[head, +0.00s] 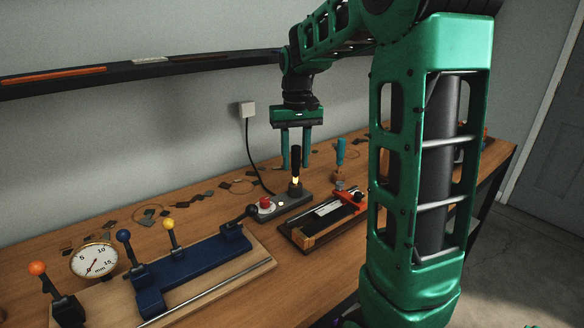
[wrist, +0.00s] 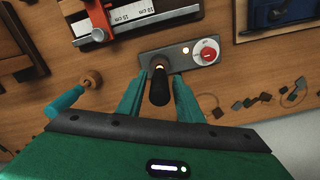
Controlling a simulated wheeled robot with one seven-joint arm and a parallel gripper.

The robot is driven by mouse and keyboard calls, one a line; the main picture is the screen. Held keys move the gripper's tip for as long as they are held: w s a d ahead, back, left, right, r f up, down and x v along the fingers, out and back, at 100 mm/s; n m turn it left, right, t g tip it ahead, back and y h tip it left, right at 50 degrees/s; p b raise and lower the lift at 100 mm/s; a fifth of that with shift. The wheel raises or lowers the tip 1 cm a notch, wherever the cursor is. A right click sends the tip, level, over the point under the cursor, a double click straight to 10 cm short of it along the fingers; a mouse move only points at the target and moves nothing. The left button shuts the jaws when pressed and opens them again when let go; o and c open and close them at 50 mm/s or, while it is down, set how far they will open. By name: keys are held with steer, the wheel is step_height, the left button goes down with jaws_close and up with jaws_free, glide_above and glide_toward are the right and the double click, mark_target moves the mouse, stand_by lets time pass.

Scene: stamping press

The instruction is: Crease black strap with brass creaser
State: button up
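The creaser stands upright, with a black handle (head: 296,158) and a brass-coloured lower part, in the socket of a small grey heater base (head: 292,202). My gripper (head: 296,160) points down with one finger on each side of the handle. The fingers are open, with gaps beside the handle. In the wrist view, the handle (wrist: 159,90) lies between the teal fingers. A jig (head: 318,222) with a ruler and an orange clamp (wrist: 100,20) sits just right of the base. A dark strip lies by the ruler, but I cannot tell whether it is the black strap.
The heater base carries a red knob (wrist: 208,53) and a lit lamp. A teal-handled tool (head: 340,152) stands in a wooden holder to the right. A blue lever press (head: 190,262) and a dial gauge (head: 94,260) are at left. Dark scraps lie along the wall.

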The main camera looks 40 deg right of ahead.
mark_target(296, 146)
jaws_close()
steer(key=shift+r, duration=2.75)
steer(key=c, duration=0.7)
jaws_free()
steer(key=shift+c, duration=0.2)
jaws_close()
